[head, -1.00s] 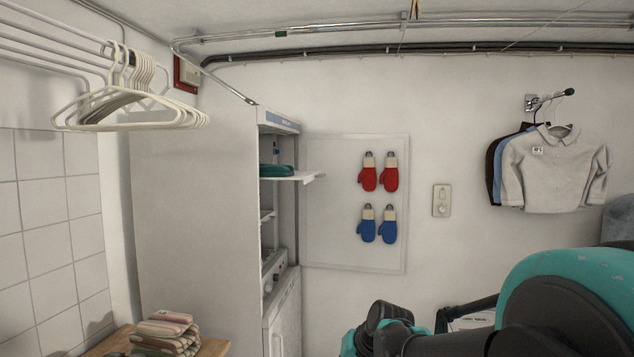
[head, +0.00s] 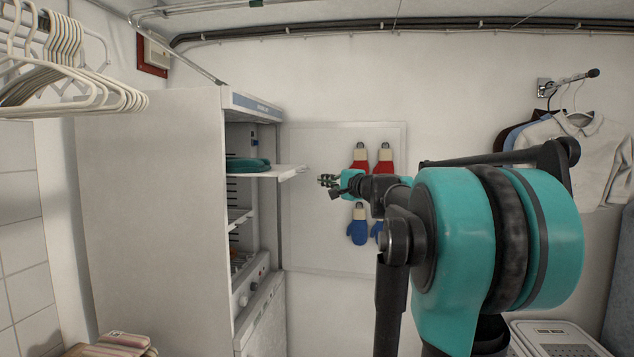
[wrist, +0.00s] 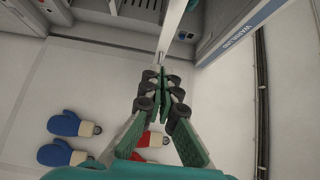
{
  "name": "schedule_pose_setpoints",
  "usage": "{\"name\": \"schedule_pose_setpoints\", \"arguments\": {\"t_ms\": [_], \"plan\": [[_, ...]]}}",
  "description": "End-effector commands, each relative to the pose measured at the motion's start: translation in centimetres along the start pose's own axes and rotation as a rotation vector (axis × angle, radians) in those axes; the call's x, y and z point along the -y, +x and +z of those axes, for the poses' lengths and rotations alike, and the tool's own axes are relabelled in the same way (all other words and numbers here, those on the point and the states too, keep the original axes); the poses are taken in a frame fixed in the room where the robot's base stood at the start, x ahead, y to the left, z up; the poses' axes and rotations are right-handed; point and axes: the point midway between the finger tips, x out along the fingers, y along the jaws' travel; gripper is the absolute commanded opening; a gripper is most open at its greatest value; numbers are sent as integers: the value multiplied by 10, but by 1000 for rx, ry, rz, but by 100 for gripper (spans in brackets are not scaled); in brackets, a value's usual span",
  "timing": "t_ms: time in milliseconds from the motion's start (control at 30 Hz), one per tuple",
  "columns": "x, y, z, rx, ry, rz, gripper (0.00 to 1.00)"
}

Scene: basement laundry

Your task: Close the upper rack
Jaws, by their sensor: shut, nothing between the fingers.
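The upper rack (head: 285,173) is a white shelf sticking out of the open front of a tall white cabinet (head: 150,200). A folded teal cloth (head: 247,164) lies on it, towards the cabinet. My gripper (head: 322,180) is shut and empty, just right of the rack's outer end and about level with it. In the wrist view my gripper's shut fingers (wrist: 161,75) point at the narrow pale edge of the rack (wrist: 171,32). Whether they touch it I cannot tell.
An open door panel (head: 320,240) with red mittens (wrist: 150,139) and blue mittens (head: 357,232) stands behind my gripper. Lower in the cabinet is another shelf (head: 239,217) and a control panel (head: 252,285). White hangers (head: 75,90) hang at left, shirts (head: 575,150) at right.

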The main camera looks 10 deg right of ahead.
Motion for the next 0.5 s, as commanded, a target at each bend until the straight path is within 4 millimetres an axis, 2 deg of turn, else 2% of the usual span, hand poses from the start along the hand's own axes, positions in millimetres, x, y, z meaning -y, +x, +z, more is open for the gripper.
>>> {"name": "schedule_pose_setpoints", "arguments": {"t_ms": [433, 500], "plan": [[-1, 87, 2, 3, -1, 1, 0], [-1, 93, 12, 4, -1, 1, 0]]}}
